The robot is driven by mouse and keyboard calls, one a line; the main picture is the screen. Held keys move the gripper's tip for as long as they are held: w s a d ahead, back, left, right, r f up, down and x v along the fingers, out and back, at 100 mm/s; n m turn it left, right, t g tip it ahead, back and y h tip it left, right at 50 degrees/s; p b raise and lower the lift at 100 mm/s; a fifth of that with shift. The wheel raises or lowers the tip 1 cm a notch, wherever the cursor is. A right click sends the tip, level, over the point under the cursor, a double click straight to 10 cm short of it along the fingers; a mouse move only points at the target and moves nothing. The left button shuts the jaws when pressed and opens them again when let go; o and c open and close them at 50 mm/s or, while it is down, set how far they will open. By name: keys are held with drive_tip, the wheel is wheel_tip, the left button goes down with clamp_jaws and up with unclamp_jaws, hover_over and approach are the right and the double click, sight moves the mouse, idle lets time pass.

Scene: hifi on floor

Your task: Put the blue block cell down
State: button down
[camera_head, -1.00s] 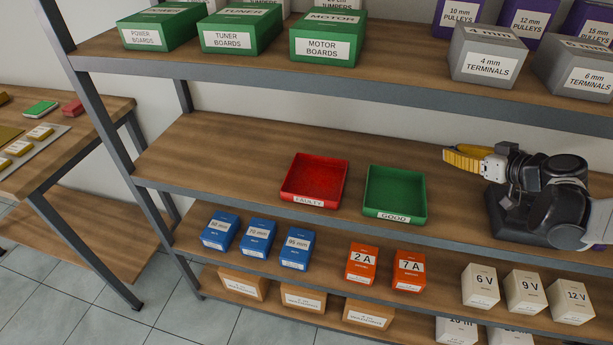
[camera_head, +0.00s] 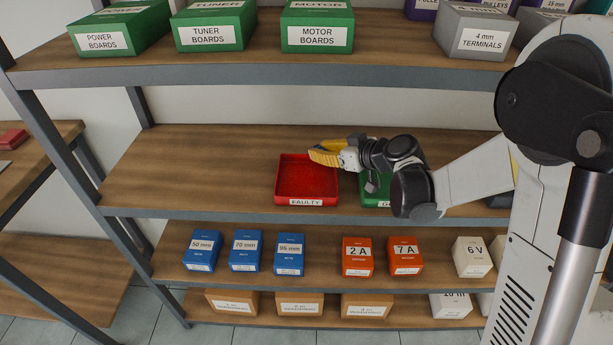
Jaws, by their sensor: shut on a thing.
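My gripper (camera_head: 326,155), with yellow fingers, reaches in from the right over the middle shelf. It is above the back right part of the red tray marked FAULTY (camera_head: 282,192). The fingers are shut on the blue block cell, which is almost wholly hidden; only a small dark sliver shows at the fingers. The red tray looks empty where I can see into it. The green tray (camera_head: 371,198) is to its right, mostly hidden behind my gripper and arm.
The middle shelf (camera_head: 200,175) is bare left of the red tray. The upper shelf holds green board boxes (camera_head: 211,28) and a grey terminals box (camera_head: 474,35). Below stand blue boxes (camera_head: 245,250), orange boxes (camera_head: 357,257) and a cream box (camera_head: 472,256). Shelf posts stand at left.

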drive_tip(key=a, duration=0.1)
drive_tip(key=a+f, duration=0.1)
drive_tip(key=a+f+b, duration=0.1)
drive_tip(key=shift+s+a+f, duration=0.1)
drive_tip(key=shift+s+a, duration=0.1)
drive_tip(key=shift+s, duration=0.15)
drive_tip(key=shift+f+b, duration=0.95)
drive_tip(key=shift+f, duration=1)
drive_tip(key=shift+f, duration=0.15)
drive_tip(key=c, duration=1.3)
unclamp_jaws()
